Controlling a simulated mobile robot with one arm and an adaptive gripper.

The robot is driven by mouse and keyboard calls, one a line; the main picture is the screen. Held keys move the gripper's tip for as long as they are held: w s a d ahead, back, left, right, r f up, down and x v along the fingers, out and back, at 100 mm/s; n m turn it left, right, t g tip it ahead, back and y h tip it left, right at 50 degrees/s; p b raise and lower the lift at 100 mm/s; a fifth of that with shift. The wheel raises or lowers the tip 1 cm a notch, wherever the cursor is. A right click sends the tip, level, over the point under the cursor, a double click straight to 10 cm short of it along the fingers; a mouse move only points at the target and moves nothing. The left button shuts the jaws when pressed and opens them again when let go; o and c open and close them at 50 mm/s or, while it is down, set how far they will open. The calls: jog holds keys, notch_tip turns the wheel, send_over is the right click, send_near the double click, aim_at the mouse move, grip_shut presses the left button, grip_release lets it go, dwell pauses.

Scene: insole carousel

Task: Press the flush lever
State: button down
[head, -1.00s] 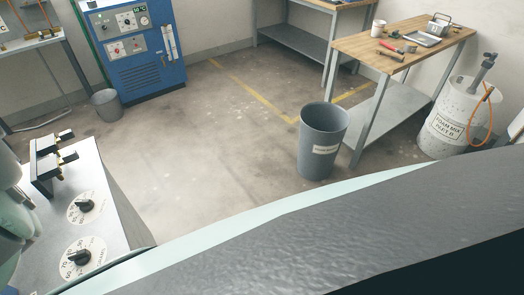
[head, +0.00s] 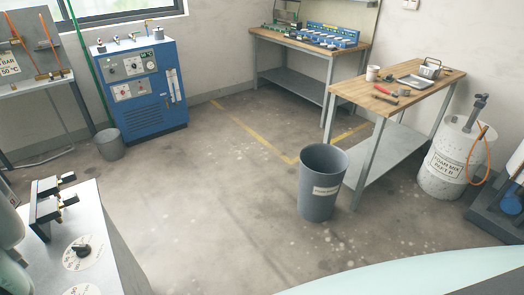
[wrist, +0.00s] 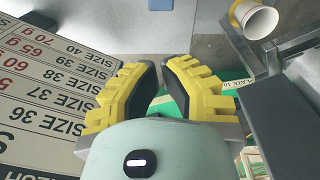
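My gripper (wrist: 161,68) shows in the wrist view with yellow ribbed fingers and black pads. The fingertips lean close together with a narrow gap, and I see nothing held. A grey cabinet (head: 110,238) at the lower left of the head view has black handles on brass fittings (head: 52,200) and a white dial (head: 82,252). A blue machine (head: 145,90) at the back left has small fittings on top and knobs on its front. No lever labelled as the flush lever is readable. The gripper does not show in the head view.
In the wrist view are a size chart (wrist: 52,90), a green surface with a plate label (wrist: 236,84) and a white cup (wrist: 259,20). A grey bin (head: 320,185), wooden bench (head: 440,80) and foam drum (head: 447,165) stand at right. The middle floor is clear.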

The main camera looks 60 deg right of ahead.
jog(key=shift+s+d+f+p, duration=0.15)
jog(key=shift+d+f+p, duration=0.65)
jog(key=shift+d+f, duration=0.15)
jog(key=shift+s+d+f+p, duration=0.1)
jog(key=shift+d+f+p, duration=0.7)
jog(key=shift+f, duration=0.1)
jog(key=shift+d, duration=0.1)
jog(key=shift+s+d+y+p, duration=0.15)
jog(key=shift+d+y+p, duration=0.15)
jog(key=shift+p, duration=0.1)
